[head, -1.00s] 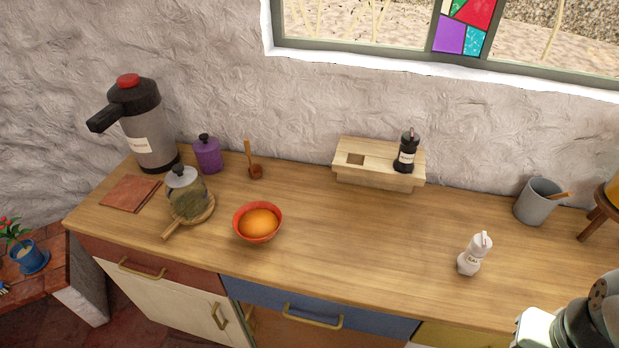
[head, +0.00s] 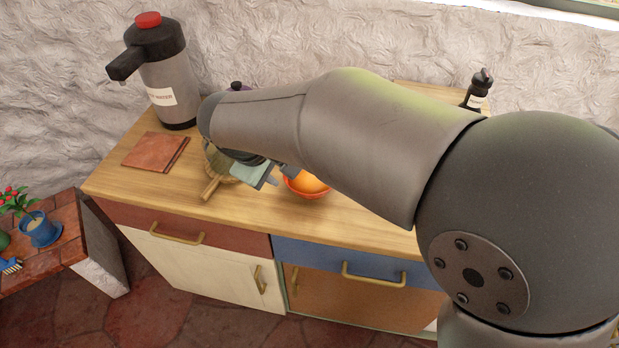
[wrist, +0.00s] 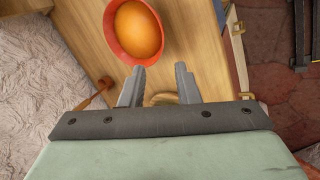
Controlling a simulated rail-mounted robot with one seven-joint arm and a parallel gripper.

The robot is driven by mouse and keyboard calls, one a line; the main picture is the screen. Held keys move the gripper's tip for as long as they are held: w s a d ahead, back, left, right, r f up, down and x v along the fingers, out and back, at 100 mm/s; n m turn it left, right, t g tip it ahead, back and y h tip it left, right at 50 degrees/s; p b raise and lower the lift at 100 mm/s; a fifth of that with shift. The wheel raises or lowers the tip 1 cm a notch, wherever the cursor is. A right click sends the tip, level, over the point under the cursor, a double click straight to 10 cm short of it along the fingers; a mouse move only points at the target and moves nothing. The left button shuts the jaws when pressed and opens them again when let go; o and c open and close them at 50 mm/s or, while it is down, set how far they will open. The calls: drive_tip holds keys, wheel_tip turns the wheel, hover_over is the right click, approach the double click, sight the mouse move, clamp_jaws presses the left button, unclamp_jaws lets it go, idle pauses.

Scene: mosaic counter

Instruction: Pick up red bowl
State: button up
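The red bowl (head: 312,195) stands upright on the wooden counter, partly hidden behind my arm in the head view. An orange round thing (head: 309,182) lies in it. In the wrist view the bowl (wrist: 112,44) is at the top, just past my fingertips and a little left. My gripper (wrist: 160,74) is open, with a clear gap between its fingers and nothing held. The fingers look apart from the bowl.
A flask (head: 166,85) and a brown-red square mat (head: 153,151) are farther left. A wooden scoop (wrist: 92,98) lies near the wall. The counter's front edge is close to the bowl.

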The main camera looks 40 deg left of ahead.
sight(297, 192)
drive_tip(key=p+x, duration=0.1)
drive_tip(key=x, duration=0.8)
drive_tip(key=shift+w+d+f, duration=0.1)
drive_tip(key=shift+w, duration=0.05)
drive_tip(key=shift+p+x, duration=0.95)
drive_tip(key=shift+x, duration=1.8)
drive_tip(key=shift+d+f, duration=0.1)
drive_tip(key=shift+d, duration=0.05)
clamp_jaws()
